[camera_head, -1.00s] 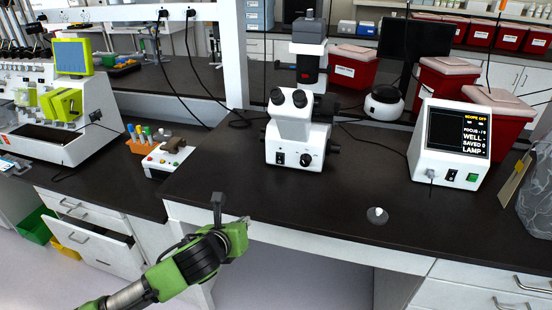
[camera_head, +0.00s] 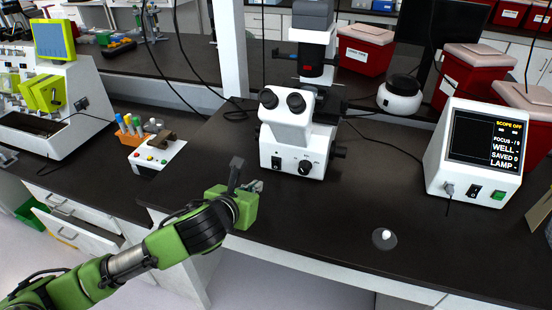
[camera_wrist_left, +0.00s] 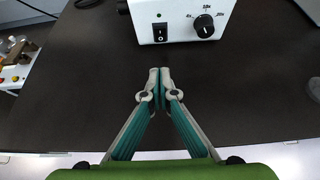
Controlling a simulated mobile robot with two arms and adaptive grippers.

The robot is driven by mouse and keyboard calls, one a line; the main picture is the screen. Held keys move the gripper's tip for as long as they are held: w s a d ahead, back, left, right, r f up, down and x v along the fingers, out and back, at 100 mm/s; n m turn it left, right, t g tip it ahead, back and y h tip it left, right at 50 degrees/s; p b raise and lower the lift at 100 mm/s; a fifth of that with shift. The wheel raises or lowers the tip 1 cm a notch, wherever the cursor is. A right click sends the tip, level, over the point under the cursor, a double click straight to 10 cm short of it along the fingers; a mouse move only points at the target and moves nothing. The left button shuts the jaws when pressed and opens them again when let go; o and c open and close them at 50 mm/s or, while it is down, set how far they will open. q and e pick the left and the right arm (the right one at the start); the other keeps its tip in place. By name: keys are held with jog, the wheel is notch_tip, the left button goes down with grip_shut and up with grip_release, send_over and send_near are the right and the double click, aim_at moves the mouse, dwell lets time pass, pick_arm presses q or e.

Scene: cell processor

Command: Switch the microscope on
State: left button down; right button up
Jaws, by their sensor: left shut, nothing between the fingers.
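The white microscope (camera_head: 292,140) stands upright on the black bench. Its front panel has a black rocker switch (camera_wrist_left: 159,33) at the left and a black knob (camera_wrist_left: 204,26) at the right in the left wrist view. My left gripper (camera_wrist_left: 159,74) is shut and empty, its fingertips over the bench just in front of the panel, apart from it and roughly in line with the switch. In the head view my left gripper (camera_head: 256,187) is in front of the microscope, slightly left. The display box (camera_head: 478,150) at the right reads SCOPE OFF. My right gripper is not in view.
A small control box (camera_head: 156,157) with coloured buttons stands left of the gripper. A round dark disc with a white knob (camera_head: 384,239) lies on the bench at the right. The bench top (camera_head: 320,215) between them is clear. Red bins (camera_head: 365,48) stand behind.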

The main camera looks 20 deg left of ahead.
aim_at(275, 164)
pick_arm(q)
jog(key=x, duration=0.4)
jog(key=shift+p, duration=0.35)
jog(key=x, duration=0.5)
jog(key=shift+w+p, duration=0.1)
jog(key=shift+p, duration=0.2)
jog(key=shift+w+r+p, duration=0.2)
jog(key=shift+w+p, duration=0.05)
jog(key=shift+w, duration=0.3)
jog(key=shift+w+r+p, duration=0.25)
jog(key=shift+w, duration=0.3)
jog(key=shift+w+r, duration=0.1)
jog(key=shift+w, duration=0.6)
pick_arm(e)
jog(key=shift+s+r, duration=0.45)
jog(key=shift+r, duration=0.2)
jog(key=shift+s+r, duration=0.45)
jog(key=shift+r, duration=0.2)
